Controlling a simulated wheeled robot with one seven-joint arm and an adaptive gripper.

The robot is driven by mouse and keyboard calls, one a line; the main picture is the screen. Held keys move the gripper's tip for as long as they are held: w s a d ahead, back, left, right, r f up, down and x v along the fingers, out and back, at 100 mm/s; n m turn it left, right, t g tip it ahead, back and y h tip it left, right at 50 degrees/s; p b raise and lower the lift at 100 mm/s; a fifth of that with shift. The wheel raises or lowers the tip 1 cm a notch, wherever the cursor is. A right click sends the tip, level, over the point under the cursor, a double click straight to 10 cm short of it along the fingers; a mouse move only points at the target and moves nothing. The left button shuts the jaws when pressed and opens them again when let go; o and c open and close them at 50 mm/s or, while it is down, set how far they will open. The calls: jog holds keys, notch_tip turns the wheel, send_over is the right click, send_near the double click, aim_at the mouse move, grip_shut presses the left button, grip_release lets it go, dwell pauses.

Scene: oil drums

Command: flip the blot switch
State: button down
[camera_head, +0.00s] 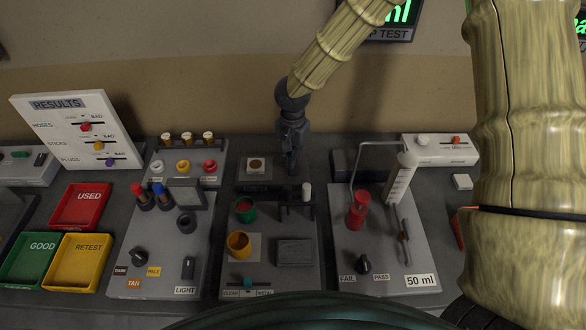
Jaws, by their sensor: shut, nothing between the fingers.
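My gripper (291,168) points down above the back of the central panel (229,258), its fingers shut and empty. It is just right of a pale square with a brown disc (256,165). I cannot read the word "blot" on any control. The left panel (130,225) has a black knob (139,257) among DARK, TAN and PALE labels, and a black switch (188,267) above a LIGHT label. Which of these is the blot switch I cannot tell.
A black post with a white top (306,192) stands close in front of my gripper. A red cylinder (358,211) and a tilted white gauge (401,180) stand on the right panel. A RESULTS board (65,125) and USED (80,206), GOOD (40,262) and RETEST (77,264) trays are left.

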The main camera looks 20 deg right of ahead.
jog(key=shift+f+b, duration=0.3)
jog(key=shift+f, duration=0.05)
dwell(0.3)
jog(key=shift+r, duration=0.1)
jog(key=shift+r+p, duration=2.25)
jog(key=shift+r, duration=1.15)
